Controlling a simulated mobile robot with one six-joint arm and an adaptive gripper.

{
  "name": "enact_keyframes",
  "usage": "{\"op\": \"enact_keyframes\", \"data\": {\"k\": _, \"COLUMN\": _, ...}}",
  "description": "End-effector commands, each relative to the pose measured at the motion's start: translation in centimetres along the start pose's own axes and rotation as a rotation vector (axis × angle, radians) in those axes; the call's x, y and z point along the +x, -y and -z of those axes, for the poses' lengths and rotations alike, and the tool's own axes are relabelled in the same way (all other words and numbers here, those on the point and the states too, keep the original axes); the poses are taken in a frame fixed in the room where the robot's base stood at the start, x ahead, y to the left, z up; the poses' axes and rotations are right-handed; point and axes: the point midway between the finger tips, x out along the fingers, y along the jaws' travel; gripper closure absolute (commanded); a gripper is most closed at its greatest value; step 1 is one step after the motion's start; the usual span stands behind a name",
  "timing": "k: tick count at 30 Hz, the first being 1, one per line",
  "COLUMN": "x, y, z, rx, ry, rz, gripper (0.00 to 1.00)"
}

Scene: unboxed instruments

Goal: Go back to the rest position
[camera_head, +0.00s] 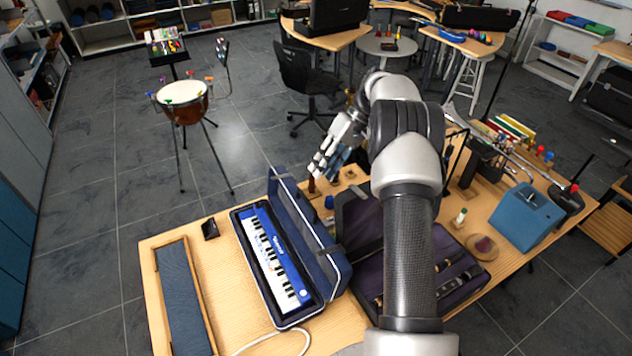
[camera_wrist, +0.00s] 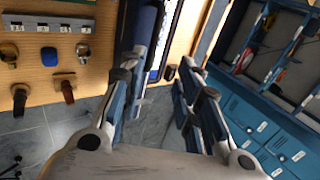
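My gripper (camera_head: 325,168) is above the back part of the wooden table (camera_head: 152,290), out beyond the open blue case. In the wrist view, my gripper (camera_wrist: 163,80) has its two blue-and-grey fingers spread apart with nothing between them. My arm reaches from the bottom of the head view up and over the table, bends, and comes down to the gripper. It hides part of the table and of the dark case.
A blue keyboard (camera_head: 272,255) lies in its open case, with its lid (camera_head: 300,225) raised. A dark open case (camera_head: 355,225) is under my arm. A padded wooden board (camera_head: 180,295) lies left, a blue box (camera_head: 525,215) right. A drum (camera_head: 183,102) stands on the floor behind.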

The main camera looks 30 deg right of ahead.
Motion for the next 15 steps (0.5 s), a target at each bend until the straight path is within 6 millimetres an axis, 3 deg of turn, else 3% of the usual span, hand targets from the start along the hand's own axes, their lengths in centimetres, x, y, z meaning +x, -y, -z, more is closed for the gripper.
{"op": "enact_keyframes", "data": {"k": 5, "x": -1.27, "y": 0.07, "z": -0.01, "rx": -0.001, "ry": -0.001, "rz": 0.000, "gripper": 0.69}}
{"op": "enact_keyframes", "data": {"k": 15, "x": -1.38, "y": 0.12, "z": 0.00, "rx": -0.002, "ry": -0.001, "rz": 0.001, "gripper": 0.69}}
